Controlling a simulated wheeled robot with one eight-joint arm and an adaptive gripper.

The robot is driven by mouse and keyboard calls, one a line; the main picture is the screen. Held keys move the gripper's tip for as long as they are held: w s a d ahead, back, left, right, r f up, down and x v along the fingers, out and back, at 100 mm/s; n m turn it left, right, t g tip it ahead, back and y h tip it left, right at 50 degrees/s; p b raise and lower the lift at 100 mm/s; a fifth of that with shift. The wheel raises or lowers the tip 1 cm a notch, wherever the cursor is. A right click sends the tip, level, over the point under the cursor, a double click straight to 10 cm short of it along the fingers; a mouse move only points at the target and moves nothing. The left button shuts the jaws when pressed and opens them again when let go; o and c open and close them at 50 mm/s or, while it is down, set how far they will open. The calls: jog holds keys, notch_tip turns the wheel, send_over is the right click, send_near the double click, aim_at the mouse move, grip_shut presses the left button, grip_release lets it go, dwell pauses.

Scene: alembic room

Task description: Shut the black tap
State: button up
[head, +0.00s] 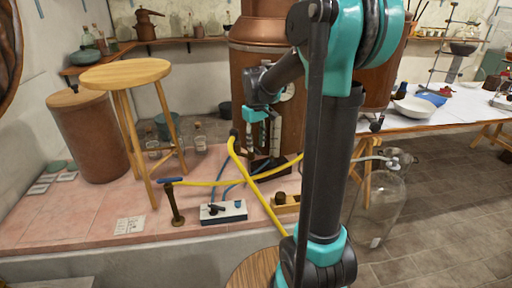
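A low white block (237,215) sits on the pink tiled platform and carries a black tap (215,209) on its left and a blue knob (238,204) on its right. The black tap's handle looks roughly crosswise to the block, but it is too small to tell whether it is open or shut. My gripper (264,118) hangs in front of the copper still, above and behind the block, and is apart from the tap. Its fingers are small and blend with the fittings behind, so their opening is unclear.
A yellow hose (243,167) crosses the space behind and right of the block. A brass standpipe with a blue handle (173,182) stands left of it. A wooden stool (124,75), the copper still (262,48) and a glass jar (377,208) surround the area.

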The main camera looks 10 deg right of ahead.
jog(key=shift+f, duration=1.05)
grip_shut()
